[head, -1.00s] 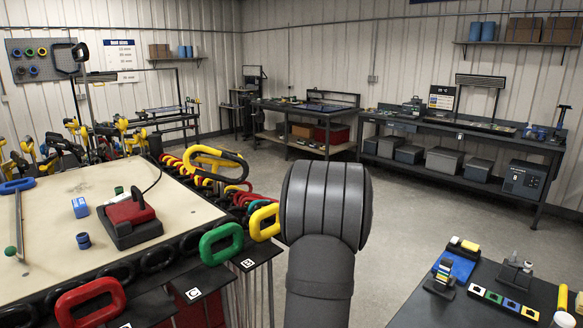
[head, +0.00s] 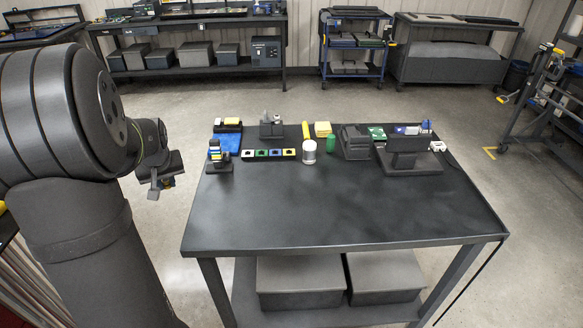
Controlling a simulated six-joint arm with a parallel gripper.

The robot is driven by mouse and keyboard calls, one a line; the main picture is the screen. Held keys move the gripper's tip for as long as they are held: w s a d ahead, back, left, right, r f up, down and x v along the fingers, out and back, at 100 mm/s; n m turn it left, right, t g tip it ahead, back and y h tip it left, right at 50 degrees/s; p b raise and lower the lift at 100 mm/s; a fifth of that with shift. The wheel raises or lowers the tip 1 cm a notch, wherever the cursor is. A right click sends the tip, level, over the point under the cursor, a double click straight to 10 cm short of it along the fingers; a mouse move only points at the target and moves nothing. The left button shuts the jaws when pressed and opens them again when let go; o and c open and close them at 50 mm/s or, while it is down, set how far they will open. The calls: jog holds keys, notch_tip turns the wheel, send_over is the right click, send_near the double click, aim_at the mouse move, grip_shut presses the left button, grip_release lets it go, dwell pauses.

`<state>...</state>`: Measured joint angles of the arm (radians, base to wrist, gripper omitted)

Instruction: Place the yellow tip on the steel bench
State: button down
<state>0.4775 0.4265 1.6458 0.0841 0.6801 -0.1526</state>
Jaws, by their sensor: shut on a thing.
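The steel bench (head: 330,205) is the dark-topped table in the middle of the head view. Its front half is bare. My gripper (head: 156,188) hangs to the left of the bench, apart from it, above the floor. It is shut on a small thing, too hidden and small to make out. I see no yellow at the fingers, so I cannot confirm the yellow tip there.
Along the bench's back stand a blue tray (head: 227,143), a strip of coloured squares (head: 268,154), a white-and-yellow cylinder piece (head: 309,152), a yellow block (head: 323,129), a green cylinder (head: 331,145) and a dark stand (head: 408,152). Two grey bins (head: 300,280) sit below.

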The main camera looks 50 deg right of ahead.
jog(key=s+d+r+m+g+h, duration=0.1)
jog(key=s+d+r+m, duration=0.1)
jog(key=s+d+r, duration=0.45)
jog(key=s+d+r+m, duration=0.2)
jog(key=s+d+r, duration=0.15)
jog(key=d, duration=0.65)
jog(key=s+d+f, duration=0.3)
jog(key=s+d, duration=0.4)
jog(key=d, duration=0.3)
jog(key=s+d+f, duration=0.4)
jog(key=s+d, duration=0.2)
jog(key=d, duration=0.4)
send_over(290, 166)
jog(key=s+a, duration=0.1)
jog(key=shift+m+h, duration=0.3)
notch_tip(290, 166, down, 6)
jog(key=shift+s+f, duration=0.1)
jog(key=shift+s, duration=0.05)
jog(key=shift+f, duration=2)
